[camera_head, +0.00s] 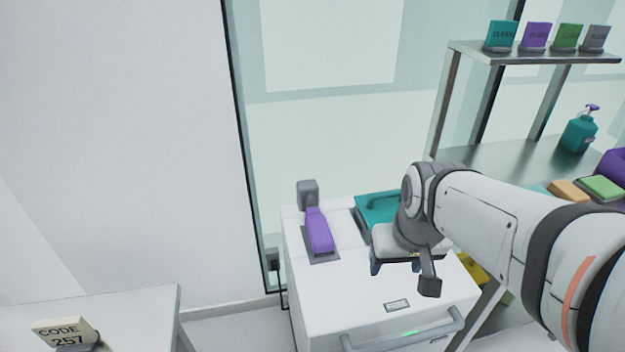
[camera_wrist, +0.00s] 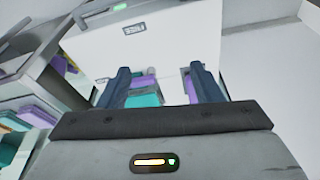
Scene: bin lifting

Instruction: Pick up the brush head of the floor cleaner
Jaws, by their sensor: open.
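A purple piece (camera_head: 318,230) lies on a dark flat base on top of the white cabinet. A teal item (camera_head: 376,208) lies to its right, partly hidden by my arm. I cannot tell for sure which of these is the brush head of the floor cleaner. My gripper (camera_head: 408,267) hangs above the cabinet top, right of the purple piece, and is open. In the wrist view my gripper (camera_wrist: 160,85) shows two dark blue fingers spread apart. A teal patch (camera_wrist: 142,99) and purple patches show beyond the fingers, with nothing visibly held.
The white cabinet (camera_head: 345,284) has a front handle (camera_head: 403,332). A grey block (camera_head: 308,194) stands behind the purple piece. A metal shelf rack (camera_head: 500,158) with a teal spray bottle (camera_head: 578,133) stands at right. A table with a code card (camera_head: 64,333) is at lower left.

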